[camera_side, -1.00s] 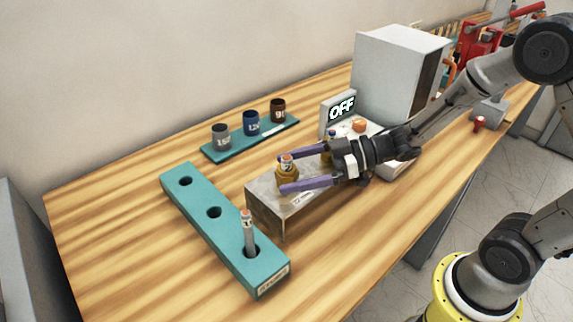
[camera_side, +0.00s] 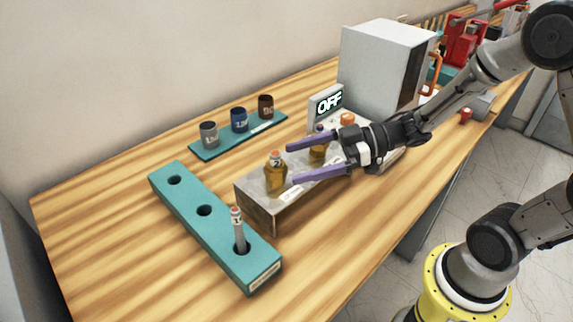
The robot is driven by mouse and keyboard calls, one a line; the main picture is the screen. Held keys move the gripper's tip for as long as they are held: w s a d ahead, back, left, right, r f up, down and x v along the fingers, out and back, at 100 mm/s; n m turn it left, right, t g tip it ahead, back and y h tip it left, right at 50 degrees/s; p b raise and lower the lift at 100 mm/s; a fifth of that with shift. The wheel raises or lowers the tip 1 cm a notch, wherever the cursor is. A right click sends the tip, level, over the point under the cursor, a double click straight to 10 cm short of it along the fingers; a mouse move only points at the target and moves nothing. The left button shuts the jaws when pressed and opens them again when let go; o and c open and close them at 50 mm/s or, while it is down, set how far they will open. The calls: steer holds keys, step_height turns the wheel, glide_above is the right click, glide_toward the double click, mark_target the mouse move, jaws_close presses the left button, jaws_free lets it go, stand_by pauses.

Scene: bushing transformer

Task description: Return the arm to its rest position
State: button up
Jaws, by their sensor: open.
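My gripper (camera_side: 291,164) is open and empty, its two purple fingers spread above the grey metal block (camera_side: 258,207). The fingers point left, and their tips are just right of an amber bushing (camera_side: 275,176) with an orange top and a number label, which stands upright on the block. A second amber bushing (camera_side: 318,152) stands further back on the block, partly hidden by the upper finger. My arm reaches in from the upper right.
A teal holder (camera_side: 190,218) has two empty holes and a grey pin (camera_side: 238,228) in its front hole. A teal strip (camera_side: 213,153) carries three cups. An OFF display (camera_side: 328,103) and a white box (camera_side: 383,68) stand behind. The front table is clear.

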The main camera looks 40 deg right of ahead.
step_height(320, 180, up, 12)
steer(key=w+r+t+h, duration=0.1)
steer(key=w+t+h, duration=0.1)
steer(key=t, duration=0.2)
steer(key=s+d+r+m+t+h, duration=0.2)
steer(key=d+r+m+h, duration=0.4)
steer(key=d+h, duration=0.25)
steer(key=s+d+f+m+g+h, duration=0.1)
steer(key=s+f+g, duration=0.3)
steer(key=s, duration=0.5)
steer(key=s+d+f+m+g, duration=0.1)
steer(key=s+f+m+g, duration=0.2)
steer(key=s+f, duration=0.6)
steer(key=s+g, duration=0.1)
steer(key=g, duration=0.1)
steer(key=shift+m+g+h, duration=0.3)
steer(key=shift+m+h, duration=0.05)
steer(key=shift+m, duration=0.05)
